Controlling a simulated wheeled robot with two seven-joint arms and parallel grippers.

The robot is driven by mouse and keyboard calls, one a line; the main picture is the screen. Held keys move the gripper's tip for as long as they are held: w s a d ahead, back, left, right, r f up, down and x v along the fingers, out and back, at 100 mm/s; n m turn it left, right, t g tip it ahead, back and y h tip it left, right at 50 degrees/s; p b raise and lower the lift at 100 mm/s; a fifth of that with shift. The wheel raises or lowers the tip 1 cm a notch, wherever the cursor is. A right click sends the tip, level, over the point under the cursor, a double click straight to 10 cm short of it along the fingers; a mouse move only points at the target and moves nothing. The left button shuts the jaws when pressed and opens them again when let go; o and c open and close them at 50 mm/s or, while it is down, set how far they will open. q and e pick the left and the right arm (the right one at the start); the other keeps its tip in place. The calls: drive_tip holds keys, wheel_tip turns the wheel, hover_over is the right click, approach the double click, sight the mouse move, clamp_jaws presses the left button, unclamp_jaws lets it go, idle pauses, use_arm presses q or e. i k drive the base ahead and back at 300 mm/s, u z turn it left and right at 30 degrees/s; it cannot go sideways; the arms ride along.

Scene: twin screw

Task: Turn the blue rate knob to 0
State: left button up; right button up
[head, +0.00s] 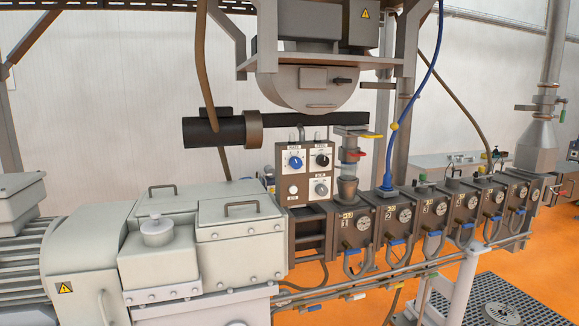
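The blue rate knob (295,162) is on the upper left plate of a small control panel (304,147) above the machine's barrel. Its dial has marks around it, too small to read, and I cannot tell which number it points to. A black knob (322,160) is to its right. A pale button (293,190) is below it, and a grey knob (321,189) is at the lower right. Neither of my grippers shows in the head view.
A grey gearbox housing (200,240) with handles stands in front and left of the panel. A glass feed tube (350,165) with a yellow lever is close on the panel's right. Numbered barrel blocks (392,215) run right. A hopper (303,85) hangs above.

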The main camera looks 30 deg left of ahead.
sight(296, 162)
drive_tip(key=u, duration=0.75)
drive_tip(key=i, duration=0.75)
drive_tip(key=u, duration=0.55)
